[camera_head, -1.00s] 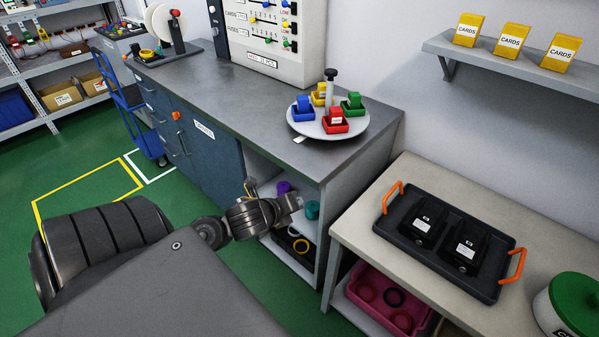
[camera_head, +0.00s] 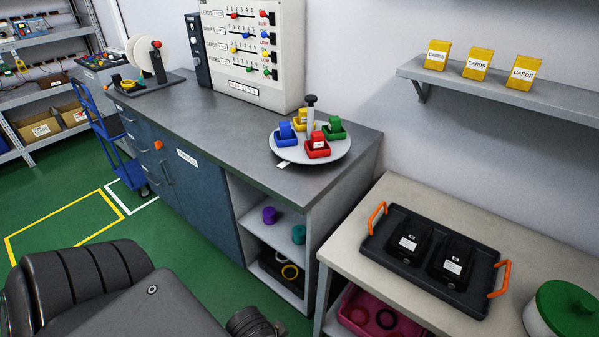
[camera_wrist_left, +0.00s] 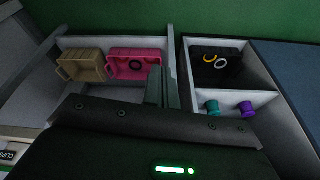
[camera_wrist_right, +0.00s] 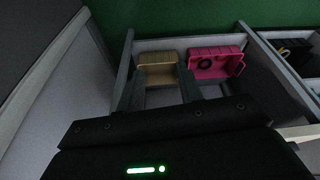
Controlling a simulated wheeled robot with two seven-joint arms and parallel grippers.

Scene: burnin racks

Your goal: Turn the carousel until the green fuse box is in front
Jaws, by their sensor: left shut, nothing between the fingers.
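The carousel (camera_head: 340,157) is a light grey disc on the long grey bench, with a black-topped post (camera_head: 311,101) at its centre. It carries a blue fuse box (camera_head: 286,136) at left, a yellow one (camera_head: 299,124) at back, a green fuse box (camera_head: 334,132) at right and back, and a red one (camera_head: 317,149) at front. A small white tag (camera_head: 284,164) shows at the rim's front left. My left gripper (camera_wrist_left: 163,90) is shut and empty in the left wrist view, above the shelves. My right gripper (camera_wrist_right: 157,88) is open and empty. Neither touches the carousel.
A panel with sliders (camera_head: 252,55) stands behind the carousel. The right table holds a black tray (camera_head: 405,259) with orange handles and a green-lidded tub (camera_head: 566,312). A wall shelf (camera_head: 490,82) holds yellow card boxes.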

